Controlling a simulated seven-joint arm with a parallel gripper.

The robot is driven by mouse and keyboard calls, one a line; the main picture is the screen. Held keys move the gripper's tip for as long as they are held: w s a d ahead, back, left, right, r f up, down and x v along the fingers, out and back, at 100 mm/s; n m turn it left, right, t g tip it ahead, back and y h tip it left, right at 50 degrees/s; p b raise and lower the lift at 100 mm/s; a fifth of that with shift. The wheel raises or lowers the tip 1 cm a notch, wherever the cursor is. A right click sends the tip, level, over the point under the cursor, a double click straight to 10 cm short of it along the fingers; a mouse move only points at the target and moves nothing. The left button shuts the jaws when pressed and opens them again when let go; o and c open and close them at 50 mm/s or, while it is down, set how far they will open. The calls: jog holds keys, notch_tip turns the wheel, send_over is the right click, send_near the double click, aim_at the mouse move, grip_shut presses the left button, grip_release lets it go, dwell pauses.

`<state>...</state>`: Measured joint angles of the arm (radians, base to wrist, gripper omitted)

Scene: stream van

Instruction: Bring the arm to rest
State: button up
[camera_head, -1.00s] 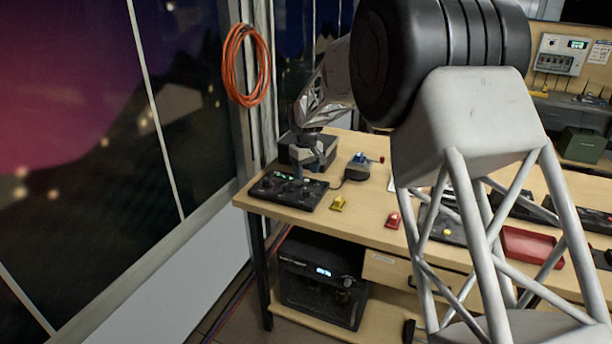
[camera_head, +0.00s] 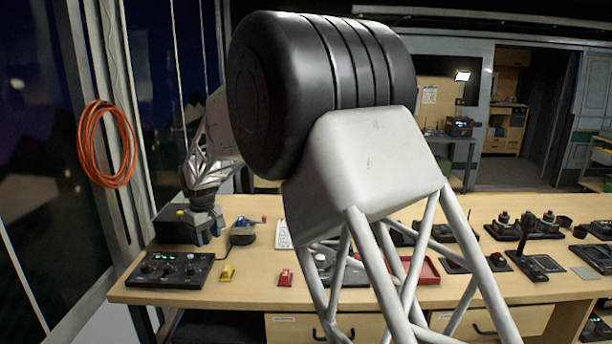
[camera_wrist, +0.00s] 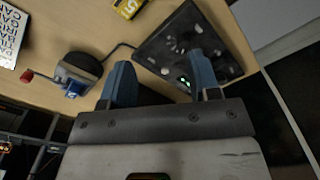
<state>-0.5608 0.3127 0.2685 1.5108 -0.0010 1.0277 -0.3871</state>
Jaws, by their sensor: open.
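My gripper (camera_head: 205,232) hangs fingers down over the left end of the wooden workbench (camera_head: 230,298), near the black control panel (camera_head: 168,271) with knobs. In the wrist view its two blue-grey fingers (camera_wrist: 161,75) stand wide apart with nothing held between them. The panel (camera_wrist: 185,40), with green lights, shows beyond the fingers, and the right finger overlaps it in the picture. Whether the fingers touch anything is not clear. My arm blocks part of the bench in the head view.
A small dark device with a blue part (camera_head: 243,230) stands beside the gripper, cabled to the panel. A yellow block (camera_head: 227,272) and a red block (camera_head: 285,277) lie near the front edge. A red tray (camera_head: 427,270) is farther right. An orange cable coil (camera_head: 106,144) hangs at left.

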jog(key=s+d+r+m, duration=0.2)
jog(key=s+d+r, duration=0.3)
jog(key=d, duration=0.5)
jog(key=s+d+r+m+t, duration=0.1)
jog(key=s+d+r, duration=0.3)
jog(key=s+d, duration=0.45)
jog(key=s+d+r+m, duration=0.2)
jog(key=s+d+r, duration=0.2)
jog(key=d, duration=0.8)
jog(key=s+d+f+m, duration=0.1)
jog(key=s+d+m, duration=0.1)
jog(key=s+d, duration=0.4)
jog(key=s+d+f+m+t, duration=0.1)
jog(key=s+d, duration=0.4)
jog(key=s, duration=0.8)
jog(key=s+d+f+m, duration=0.2)
jog(key=s+d, duration=0.4)
jog(key=s, duration=0.4)
jog(key=shift+d+f+m, duration=0.35)
jog(key=shift+m, duration=0.15)
jog(key=shift+s, duration=0.1)
